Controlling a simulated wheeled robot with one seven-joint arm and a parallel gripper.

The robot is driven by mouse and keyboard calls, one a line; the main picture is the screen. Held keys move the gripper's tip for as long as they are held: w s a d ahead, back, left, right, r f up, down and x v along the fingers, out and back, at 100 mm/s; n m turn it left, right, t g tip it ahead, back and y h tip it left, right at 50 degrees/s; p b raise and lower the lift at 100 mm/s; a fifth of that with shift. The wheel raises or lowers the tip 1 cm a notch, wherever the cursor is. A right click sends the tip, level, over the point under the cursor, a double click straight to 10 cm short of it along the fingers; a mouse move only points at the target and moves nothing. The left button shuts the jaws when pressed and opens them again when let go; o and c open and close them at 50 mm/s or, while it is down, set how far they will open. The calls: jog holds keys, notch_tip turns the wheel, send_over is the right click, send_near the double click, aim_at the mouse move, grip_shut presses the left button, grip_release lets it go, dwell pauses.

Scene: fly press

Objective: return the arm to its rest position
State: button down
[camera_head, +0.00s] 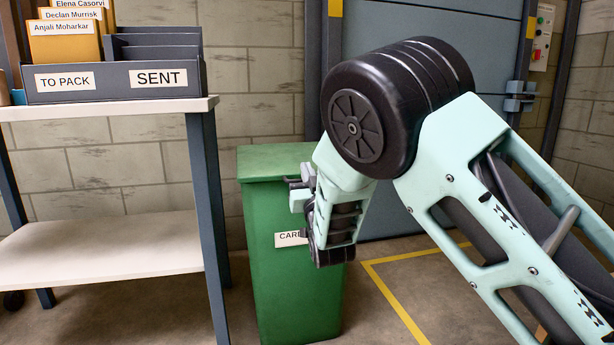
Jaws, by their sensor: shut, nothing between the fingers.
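My arm comes in from the lower right, rises to a big dark joint and folds down in front of a green bin. My gripper (293,186) shows as a small dark and pale end at the left of the folded forearm, in front of the bin's upper part. It is shut and empty. Much of it is hidden by the forearm, and its fingertips are small in this view. It appears apart from the shelf at the left.
The green bin (283,250) with a partly covered label stands behind my forearm. A shelf unit (110,244) at the left bears a grey sorter (115,88) marked "TO PACK" and "SENT", with named envelopes. A grey-blue door (385,208) and yellow floor lines lie behind.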

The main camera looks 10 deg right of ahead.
jog(key=s+a+f+n+g+y+p, duration=0.1)
jog(key=s+a+f+g+p, duration=0.15)
jog(key=s+g, duration=0.4)
jog(key=s+a+f+n+g+y+p, duration=0.1)
jog(key=s+a+f+g+y+p, duration=0.2)
jog(key=s, duration=0.7)
jog(key=s+a+f+n+g+p, duration=0.1)
jog(key=s+a+f+g, duration=0.1)
jog(key=s+a+g, duration=0.5)
jog(key=s+d+r+n+g+h+p, duration=0.1)
jog(key=s+d+n+g+h, duration=0.2)
jog(key=s, duration=0.8)
jog(key=s+d+r+n+g+p, duration=0.1)
jog(key=s+d+r+g, duration=0.3)
jog(key=s, duration=0.7)
notch_tip(320, 180, up, 36)
jog(key=d+p, duration=0.2)
jog(key=p, duration=3.6)
jog(key=shift+s+n, duration=0.15)
jog(key=shift+n, duration=0.15)
jog(key=shift+f, duration=0.1)
